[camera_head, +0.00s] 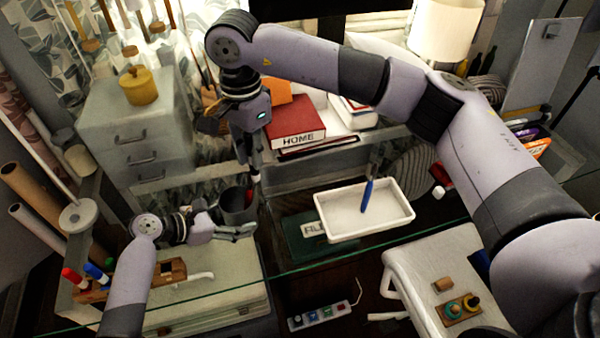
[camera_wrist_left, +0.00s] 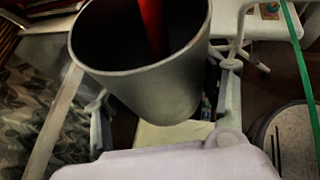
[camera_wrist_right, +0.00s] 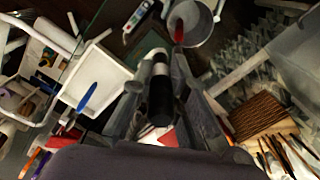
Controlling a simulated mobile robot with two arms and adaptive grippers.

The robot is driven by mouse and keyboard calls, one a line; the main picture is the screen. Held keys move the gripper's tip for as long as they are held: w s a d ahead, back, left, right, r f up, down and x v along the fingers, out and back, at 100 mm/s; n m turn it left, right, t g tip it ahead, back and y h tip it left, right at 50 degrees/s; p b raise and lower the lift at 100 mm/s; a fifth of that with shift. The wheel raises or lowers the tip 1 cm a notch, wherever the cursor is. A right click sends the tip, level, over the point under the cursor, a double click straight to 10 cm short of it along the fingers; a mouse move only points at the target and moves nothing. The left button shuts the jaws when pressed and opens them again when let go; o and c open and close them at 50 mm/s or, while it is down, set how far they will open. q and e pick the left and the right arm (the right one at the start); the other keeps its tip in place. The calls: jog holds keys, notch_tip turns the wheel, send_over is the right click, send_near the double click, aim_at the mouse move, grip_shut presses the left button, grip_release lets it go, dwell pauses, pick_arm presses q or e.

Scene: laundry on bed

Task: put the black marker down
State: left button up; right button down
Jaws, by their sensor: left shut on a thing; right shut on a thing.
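My right gripper (camera_head: 252,165) is shut on the black marker (camera_wrist_right: 160,92), which shows between its fingers in the right wrist view. It hangs upright just above and behind the grey cup (camera_head: 238,208). My left gripper (camera_head: 232,231) is shut on this cup, which fills the top of the left wrist view (camera_wrist_left: 150,90). A red marker (camera_wrist_left: 151,25) stands in the cup; it also shows in the right wrist view (camera_wrist_right: 179,32). The black marker is apart from the cup in the right wrist view.
A white tray (camera_head: 335,238) with a blue marker (camera_head: 367,196) lies right of the cup. A red book marked HOME (camera_head: 296,127) and a grey drawer unit (camera_head: 137,125) stand behind. Red and blue markers (camera_head: 95,272) are at front left. A glass edge crosses the front.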

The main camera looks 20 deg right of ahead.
jog(key=w+a+m, duration=0.2)
jog(key=a, duration=0.3)
send_near(234, 191)
jog(key=shift+m, duration=0.4)
jog(key=shift+s+f, duration=1)
jog(key=shift+f, duration=0.3)
jog(key=shift+s+f, duration=0.95)
jog(key=shift+f, duration=0.3)
jog(key=c, duration=1.5)
grip_release()
jog(key=shift+d, duration=0.1)
pick_arm(q)
jog(key=o, duration=0.9)
jog(key=shift+o, duration=0.2)
